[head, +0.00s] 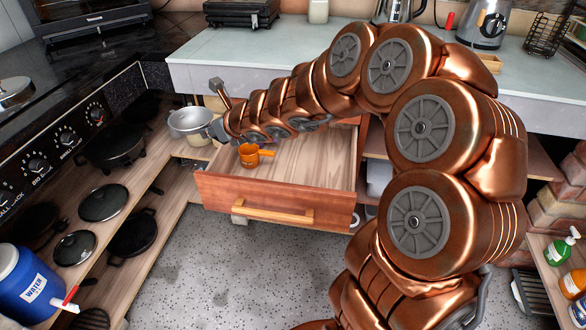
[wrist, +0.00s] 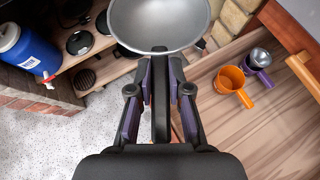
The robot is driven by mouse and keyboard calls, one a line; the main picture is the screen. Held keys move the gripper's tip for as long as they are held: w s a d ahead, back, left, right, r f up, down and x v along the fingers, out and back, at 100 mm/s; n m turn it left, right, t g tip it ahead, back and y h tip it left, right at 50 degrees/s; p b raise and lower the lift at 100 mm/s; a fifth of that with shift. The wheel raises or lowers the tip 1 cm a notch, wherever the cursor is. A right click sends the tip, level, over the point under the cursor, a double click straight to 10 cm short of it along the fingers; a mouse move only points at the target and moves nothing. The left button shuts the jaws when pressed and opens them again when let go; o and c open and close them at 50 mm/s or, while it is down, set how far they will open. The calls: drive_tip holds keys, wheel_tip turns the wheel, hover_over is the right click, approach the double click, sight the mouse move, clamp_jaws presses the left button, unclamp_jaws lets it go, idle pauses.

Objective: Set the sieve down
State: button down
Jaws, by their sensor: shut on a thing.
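The sieve (wrist: 160,22) is a round, silver-grey bowl with a dark handle. My gripper (wrist: 160,85) is shut on that handle in the wrist view, with one finger on each side of it. The bowl points away from my gripper. In the head view the sieve (head: 190,121) is to the left of my gripper (head: 216,130), beside the open drawer and over the left shelves. It looks held in the air; its gap to the shelf below is hard to tell.
Pans and lids fill the left shelves (head: 170,200). A blue water jug (head: 28,280) stands front left. The drawer's middle is bare.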

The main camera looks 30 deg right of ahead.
drive_tip(key=shift+s+a+f, duration=0.15)
drive_tip(key=shift+a+f, duration=0.1)
drive_tip(key=shift+f, duration=0.1)
drive_tip(key=shift+s+f+n+g+b, duration=0.25)
drive_tip(key=shift+f+n+g+b, duration=0.05)
drive_tip(key=shift+f+g+b, duration=0.15)
